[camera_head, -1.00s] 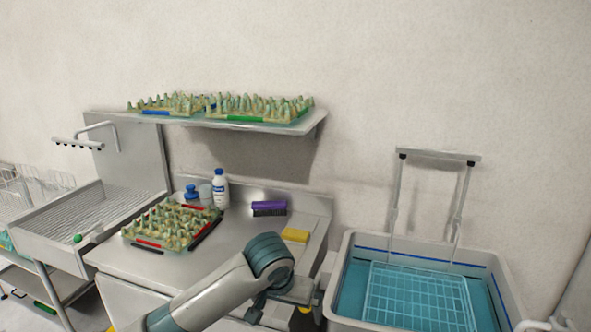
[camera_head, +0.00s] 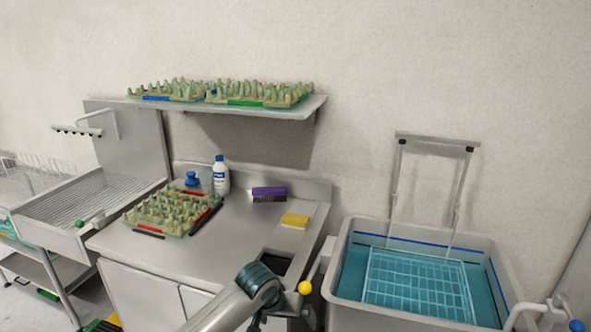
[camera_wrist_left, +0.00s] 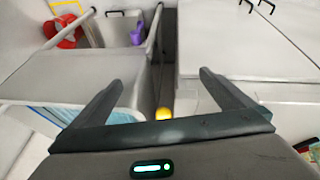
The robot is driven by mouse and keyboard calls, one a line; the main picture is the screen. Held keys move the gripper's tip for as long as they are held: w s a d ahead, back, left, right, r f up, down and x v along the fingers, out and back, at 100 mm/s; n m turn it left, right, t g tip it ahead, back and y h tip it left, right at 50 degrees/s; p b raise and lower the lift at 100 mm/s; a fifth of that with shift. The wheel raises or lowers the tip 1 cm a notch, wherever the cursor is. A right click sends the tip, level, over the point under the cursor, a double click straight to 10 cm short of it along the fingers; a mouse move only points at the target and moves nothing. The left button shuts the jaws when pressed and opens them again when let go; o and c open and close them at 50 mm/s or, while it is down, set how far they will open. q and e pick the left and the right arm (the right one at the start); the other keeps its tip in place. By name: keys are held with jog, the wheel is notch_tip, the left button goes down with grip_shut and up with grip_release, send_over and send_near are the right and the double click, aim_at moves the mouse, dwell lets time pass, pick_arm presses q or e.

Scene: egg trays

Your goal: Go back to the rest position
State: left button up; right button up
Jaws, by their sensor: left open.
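My left arm enters the camera_head view at the bottom centre, in front of the steel counter (camera_head: 235,235). Its wrist (camera_head: 258,285) shows there, but the fingers are mostly cut off or hidden. In the left wrist view my left gripper (camera_wrist_left: 160,80) has its two fingers wide apart with nothing between them. It points down past the counter front toward the floor area. My right gripper does not show in either view. One egg tray with red edges (camera_head: 145,226) lies on the counter, apart from my left arm.
Egg trays with blue and green edges (camera_head: 245,102) stand on the wall shelf (camera_head: 285,112). A bottle (camera_head: 221,176), a purple brush (camera_head: 268,192) and a yellow sponge (camera_head: 294,220) are on the counter. A water tub (camera_head: 345,262) stands right.

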pick_arm(q)
jog(key=s+a+f+n+b, duration=0.1)
jog(key=a+f, duration=0.2)
jog(key=f, duration=1.2)
jog(key=s+a+f+b, duration=0.1)
jog(key=s+a+f, duration=0.3)
jog(key=f, duration=0.5)
jog(key=s+a+f+y, duration=0.1)
jog(key=s+a+f, duration=0.2)
jog(key=s+f, duration=0.45)
jog(key=s+a+f+b, duration=0.1)
jog(key=s+a+f, duration=0.25)
jog(key=f, duration=0.65)
jog(key=s+a+f+g+y+b, duration=0.1)
jog(key=s+a+f, duration=0.2)
jog(key=s+f, duration=0.55)
jog(key=s+a+f+g, duration=0.1)
jog(key=s+a+f, duration=0.3)
jog(key=s, duration=0.7)
jog(key=s+a+f, duration=0.1)
jog(key=s+f, duration=0.2)
jog(key=s, duration=0.9)
jog(key=s+a+f+m+g+b, duration=0.1)
jog(key=s+f, duration=0.3)
jog(key=s, duration=0.8)
jog(key=shift+s+a+f+y, duration=0.15)
jog(key=shift+s+a+y, duration=0.15)
jog(key=shift+a, duration=0.1)
